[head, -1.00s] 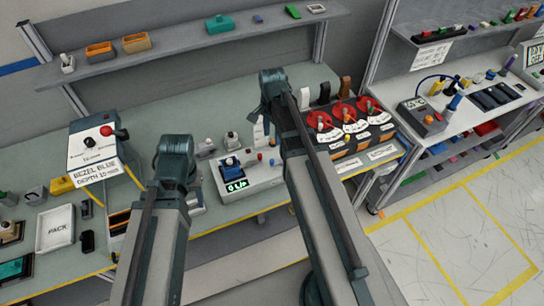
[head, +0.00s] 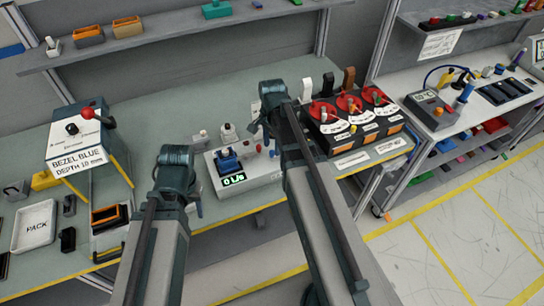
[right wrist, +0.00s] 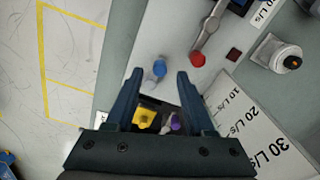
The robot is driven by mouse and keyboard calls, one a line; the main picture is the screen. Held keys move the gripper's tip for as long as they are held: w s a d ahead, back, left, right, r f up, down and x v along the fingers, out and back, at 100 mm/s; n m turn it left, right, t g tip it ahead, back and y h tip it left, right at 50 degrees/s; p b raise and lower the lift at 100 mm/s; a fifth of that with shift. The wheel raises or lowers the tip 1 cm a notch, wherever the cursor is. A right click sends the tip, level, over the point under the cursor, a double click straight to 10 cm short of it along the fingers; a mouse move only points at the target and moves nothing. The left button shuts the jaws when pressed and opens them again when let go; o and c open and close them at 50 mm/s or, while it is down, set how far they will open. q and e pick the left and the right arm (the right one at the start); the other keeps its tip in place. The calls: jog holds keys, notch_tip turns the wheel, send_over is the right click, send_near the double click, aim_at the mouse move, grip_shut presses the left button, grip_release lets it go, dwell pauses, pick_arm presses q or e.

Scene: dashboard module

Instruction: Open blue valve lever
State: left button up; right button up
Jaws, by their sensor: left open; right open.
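A small blue-capped lever (right wrist: 159,68) with a pale stem stands on the light panel in the right wrist view. It lies between the fingertips of my right gripper (right wrist: 160,74), which is open; contact cannot be told. A red knob (right wrist: 197,59) at the end of a metal lever (right wrist: 210,32) is to its right. In the head view, the light grey module (head: 262,181) carries a blue valve body (head: 228,160) and a green display (head: 233,180) reading 0 L/s. My right gripper (head: 271,101) is at the module's right side. My left gripper (head: 174,163) is left of the module, open.
A black box with red dials (head: 352,112) stands right of the module. A bezel box with a red-knobbed lever (head: 88,112) and a PACK tray (head: 35,226) are at left.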

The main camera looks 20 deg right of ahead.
notch_tip(320, 180, down, 3)
jog(key=shift+r+b, duration=0.2)
jog(key=shift+b, duration=0.6)
pick_arm(q)
notch_tip(320, 180, down, 3)
jog(key=shift+r, duration=0.2)
pick_arm(e)
grip_shut()
